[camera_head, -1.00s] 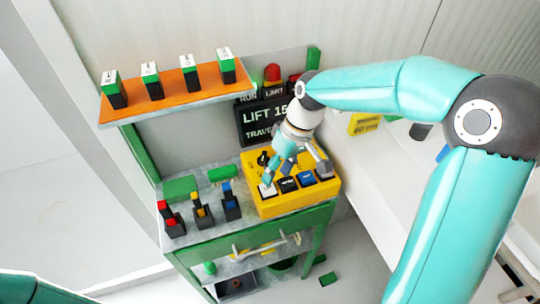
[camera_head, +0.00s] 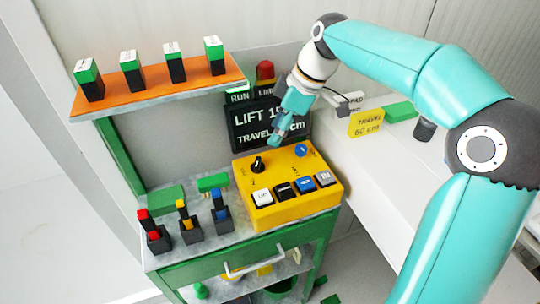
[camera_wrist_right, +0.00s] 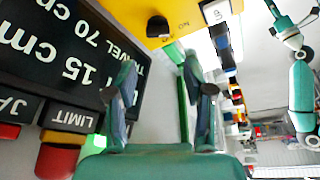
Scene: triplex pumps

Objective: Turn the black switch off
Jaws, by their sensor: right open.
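The black switch (camera_head: 257,163) is a rotary knob on top of the yellow control box (camera_head: 300,214), near its back left. Small lettering lies around it, too small to read surely. In the right wrist view the black knob (camera_wrist_right: 158,27) is at the top, beyond the fingertips. My right gripper (camera_head: 277,138) is open and empty, above the back edge of the box and in front of the display. Its spread fingers also show in the wrist view (camera_wrist_right: 158,68). It is apart from the knob. My left gripper is not in view.
The box also bears a blue round button (camera_head: 301,150) and a row of white, black, blue and grey buttons. A dark display (camera_head: 270,122) with a red lamp (camera_head: 265,70) stands behind. Small levers (camera_head: 189,222) stand at left, below an orange shelf (camera_head: 155,92).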

